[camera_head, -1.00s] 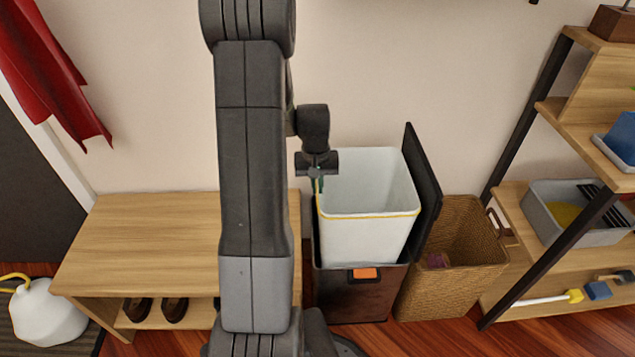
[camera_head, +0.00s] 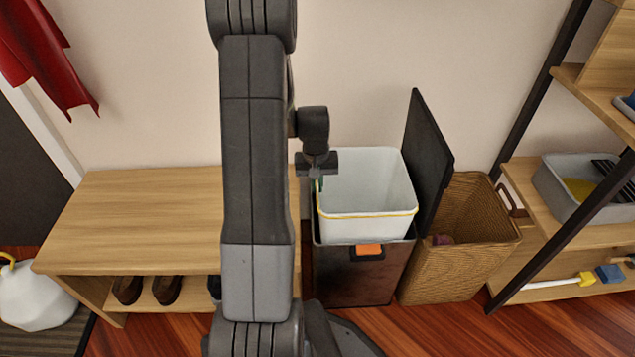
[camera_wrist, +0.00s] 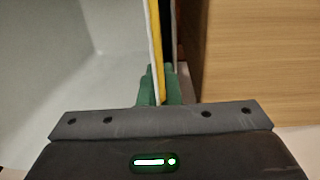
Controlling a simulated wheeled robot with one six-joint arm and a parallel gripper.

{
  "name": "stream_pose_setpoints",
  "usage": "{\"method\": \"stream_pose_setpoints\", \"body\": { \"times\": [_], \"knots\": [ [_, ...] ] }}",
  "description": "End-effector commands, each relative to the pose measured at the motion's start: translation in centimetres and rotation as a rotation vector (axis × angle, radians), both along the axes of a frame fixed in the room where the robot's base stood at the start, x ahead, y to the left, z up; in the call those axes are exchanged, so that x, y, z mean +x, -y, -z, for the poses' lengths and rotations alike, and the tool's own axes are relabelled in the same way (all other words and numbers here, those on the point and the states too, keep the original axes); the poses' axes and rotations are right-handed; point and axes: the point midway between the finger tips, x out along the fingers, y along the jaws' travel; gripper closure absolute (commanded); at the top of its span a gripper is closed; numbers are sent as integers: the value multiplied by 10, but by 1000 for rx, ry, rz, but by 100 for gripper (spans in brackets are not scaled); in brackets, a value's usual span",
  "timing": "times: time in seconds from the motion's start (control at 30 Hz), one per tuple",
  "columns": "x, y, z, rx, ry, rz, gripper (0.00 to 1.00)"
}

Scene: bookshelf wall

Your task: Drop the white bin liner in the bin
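The white bin liner (camera_head: 367,228), an open tub with a yellow line under its rim, is upright in the head view. Its lower part is hidden inside the dark brown bin (camera_head: 365,280), and its upper part stands above the bin's edge. The bin's black lid (camera_head: 428,150) stands open on the right. My gripper (camera_head: 319,185) is at the liner's left rim. In the wrist view its green fingers (camera_wrist: 160,88) are shut on the white and yellow rim, with the pale liner inside (camera_wrist: 70,60) to the left. I cannot see whether the liner touches the bin's floor.
A wooden bench (camera_head: 140,215) with shoes below stands close on the left of the bin. A wicker basket (camera_head: 460,265) stands close on the right. A shelf unit (camera_head: 560,225) with a grey tray (camera_head: 570,190) is further right. The wall is behind.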

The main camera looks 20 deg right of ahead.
Motion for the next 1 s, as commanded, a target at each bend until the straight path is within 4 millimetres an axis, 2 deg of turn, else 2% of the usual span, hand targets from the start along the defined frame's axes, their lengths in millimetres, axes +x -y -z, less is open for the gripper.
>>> {"method": "stream_pose_setpoints", "body": {
  "times": [0.4, 0.53, 0.83, 1.0],
  "knots": [
    [0, 0, 5, 0, 0, 0, 100],
    [0, 0, 5, 0, 0, 0, 71],
    [0, 0, 3, 0, 0, 0, 71],
    [1, 0, -16, -1, 3, 0, 71]
  ]
}}
